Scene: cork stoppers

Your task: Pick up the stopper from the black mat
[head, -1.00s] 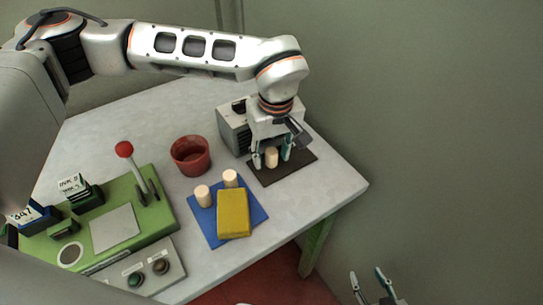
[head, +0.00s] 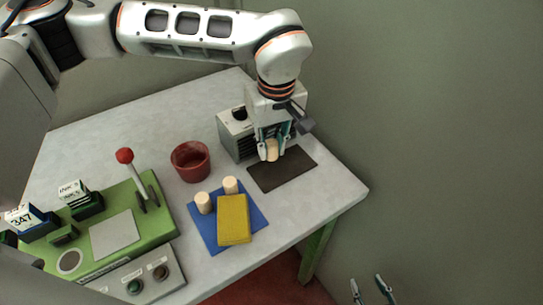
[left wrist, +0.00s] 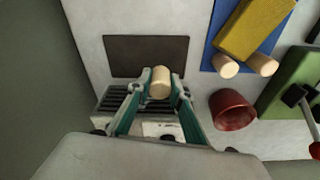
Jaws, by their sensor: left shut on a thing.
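The cork stopper (head: 272,150) is held between the fingers of my left gripper (head: 270,152), raised above the table. The stopper also shows in the left wrist view (left wrist: 160,82), between the two fingertips (left wrist: 160,84). The black mat (head: 284,172) lies bare near the table's right edge; it shows in the left wrist view too (left wrist: 147,52). My right gripper (head: 371,290) is at the bottom of the head view, off the table, with its two fingers apart and nothing between them.
A grey box (head: 231,135) stands behind the mat. A red cup (head: 190,161) is to the left. A blue mat (head: 208,228) carries two stoppers (head: 230,186) and a yellow block (head: 233,218). A green machine with a red-knobbed lever (head: 125,156) is at the left.

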